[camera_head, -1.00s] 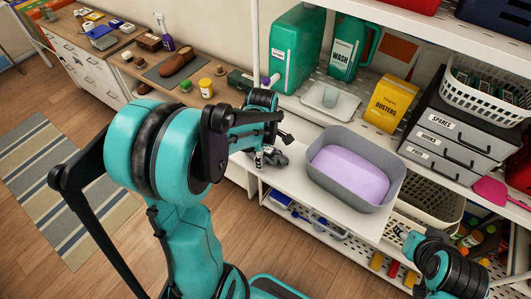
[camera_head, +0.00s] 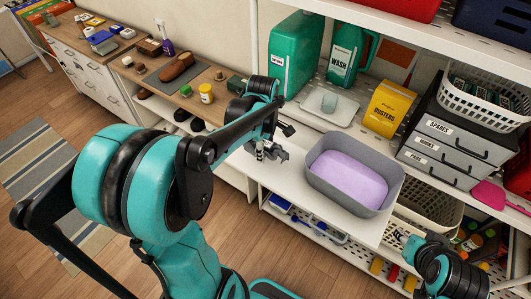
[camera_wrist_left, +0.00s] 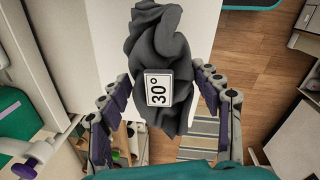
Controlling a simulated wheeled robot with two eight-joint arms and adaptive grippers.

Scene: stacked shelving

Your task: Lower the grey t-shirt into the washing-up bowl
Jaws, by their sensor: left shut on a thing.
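The grey t-shirt (camera_wrist_left: 163,60) is a dark grey bundle with a white "30°" label, seen in the left wrist view. My left gripper (camera_wrist_left: 160,92) is shut on it, with a finger at each side. In the head view my left gripper (camera_head: 270,150) and the t-shirt (camera_head: 280,155) are small and partly hidden by my arm. They are to the left of the washing-up bowl (camera_head: 325,178), outside its rim. The bowl is grey, with a lilac surface inside, and stands on the white shelf. My right gripper (camera_head: 408,240) shows at lower right; its fingers are unclear.
Grey drawers (camera_head: 440,150) stand to the right. Bare white shelf (camera_head: 290,185) lies left of the bowl.

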